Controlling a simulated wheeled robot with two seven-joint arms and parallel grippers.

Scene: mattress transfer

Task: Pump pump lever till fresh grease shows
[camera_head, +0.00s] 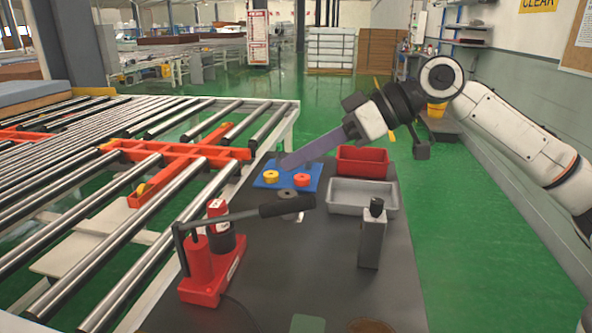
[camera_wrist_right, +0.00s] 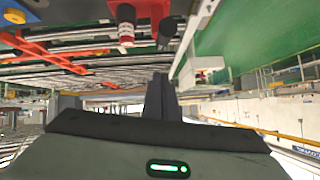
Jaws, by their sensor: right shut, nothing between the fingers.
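The red pump (camera_head: 208,270) stands on the dark tabletop at the near left, with a red cylinder and a dark bottle with a red-and-white label. Its pump lever (camera_head: 245,213) reaches right, nearly level, to a thick black grip (camera_head: 288,205). The red pump also shows upside down at the top of the right wrist view (camera_wrist_right: 150,9). My right gripper (camera_head: 285,162) is shut and empty, above the blue board and beyond the lever, apart from it. Its closed fingers (camera_wrist_right: 161,98) show in the wrist view. My left gripper is out of view. I cannot make out fresh grease.
A blue board (camera_head: 313,184) carries yellow and red round pieces; a grey round piece (camera_head: 288,194) is beside it. A red bin (camera_head: 363,162), grey tray (camera_head: 362,196) and grey bottle-like block (camera_head: 371,240) stand to the right. A roller conveyor (camera_head: 110,170) borders the table's left.

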